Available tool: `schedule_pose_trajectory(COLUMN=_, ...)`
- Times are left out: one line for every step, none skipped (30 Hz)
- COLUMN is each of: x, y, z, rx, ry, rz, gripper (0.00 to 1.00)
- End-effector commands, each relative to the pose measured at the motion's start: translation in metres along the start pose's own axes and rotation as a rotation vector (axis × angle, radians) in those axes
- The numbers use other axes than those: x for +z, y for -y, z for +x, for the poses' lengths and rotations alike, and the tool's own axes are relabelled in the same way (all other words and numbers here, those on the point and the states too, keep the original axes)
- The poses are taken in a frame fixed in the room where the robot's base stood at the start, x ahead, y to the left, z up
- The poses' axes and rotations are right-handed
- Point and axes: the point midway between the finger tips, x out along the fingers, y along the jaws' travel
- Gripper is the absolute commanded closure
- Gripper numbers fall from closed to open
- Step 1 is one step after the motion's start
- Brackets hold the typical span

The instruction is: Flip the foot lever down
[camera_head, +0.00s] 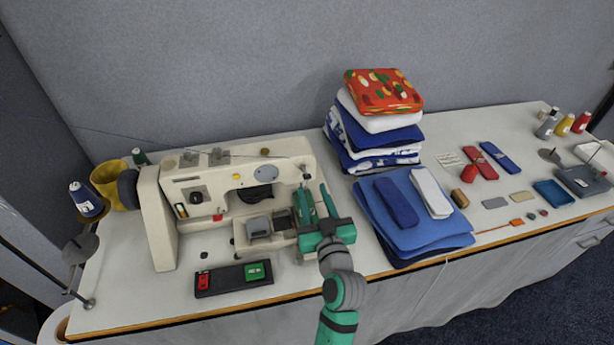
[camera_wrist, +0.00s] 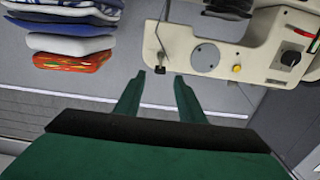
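The cream sewing machine (camera_head: 225,190) stands at the left of the table, and part of it shows upside down in the wrist view (camera_wrist: 235,40). A thin rod with a small dark end (camera_wrist: 160,58) at the machine's edge looks like the foot lever. I cannot tell for sure whether it is up or down. My gripper (camera_head: 315,192) is in front of the machine's right end. Its two green fingers (camera_wrist: 160,76) are apart with nothing between them. In the wrist view the rod's dark end lies just beyond the gap between the fingertips. I see no clear contact.
A tall stack of folded cloths (camera_head: 378,125) stands right of the machine. Blue folded cloths (camera_head: 445,232) lie close to my gripper's right. A dark tray (camera_head: 228,288) with red and green pieces lies in front. Spools and a yellow cup (camera_head: 107,182) stand at the left.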

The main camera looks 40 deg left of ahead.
Motion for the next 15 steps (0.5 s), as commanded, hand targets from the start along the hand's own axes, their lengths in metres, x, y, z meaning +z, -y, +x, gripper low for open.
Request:
schedule_pose_trajectory(x=0.0, y=0.001, z=0.011, rx=-0.002, ry=0.0, rz=-0.001, gripper=0.64)
schedule_pose_trajectory(x=-0.001, y=0.001, z=0.016, rx=-0.002, ry=-0.001, rz=-0.002, gripper=0.64)
schedule_pose_trajectory(x=0.0, y=0.001, z=0.024, rx=-0.002, ry=0.0, rz=0.0, gripper=0.64)
schedule_pose_trajectory(x=-0.001, y=0.001, z=0.029, rx=-0.002, ry=-0.001, rz=0.0, gripper=0.64)
schedule_pose_trajectory(x=-0.001, y=0.0, z=0.034, rx=-0.001, ry=-0.001, rz=0.0, gripper=0.64)
schedule_pose_trajectory(x=0.0, y=0.001, z=0.04, rx=-0.001, ry=0.0, rz=0.0, gripper=0.64)
schedule_pose_trajectory(x=0.0, y=0.001, z=0.045, rx=-0.002, ry=0.0, rz=0.0, gripper=0.64)
schedule_pose_trajectory(x=0.0, y=0.001, z=0.05, rx=-0.002, ry=0.0, rz=0.0, gripper=0.64)
schedule_pose_trajectory(x=0.0, y=0.001, z=0.054, rx=-0.002, ry=0.0, rz=0.0, gripper=0.64)
schedule_pose_trajectory(x=0.0, y=0.001, z=0.058, rx=-0.001, ry=0.0, rz=0.0, gripper=0.64)
schedule_pose_trajectory(x=0.0, y=0.0, z=0.061, rx=0.0, ry=0.0, rz=0.0, gripper=0.64)
schedule_pose_trajectory(x=0.0, y=0.0, z=0.065, rx=0.0, ry=0.0, rz=-0.001, gripper=0.64)
schedule_pose_trajectory(x=0.0, y=0.0, z=0.067, rx=0.001, ry=0.0, rz=-0.001, gripper=0.64)
schedule_pose_trajectory(x=0.0, y=0.0, z=0.069, rx=0.001, ry=0.0, rz=-0.001, gripper=0.64)
schedule_pose_trajectory(x=0.001, y=0.0, z=0.071, rx=0.0, ry=0.001, rz=0.0, gripper=0.64)
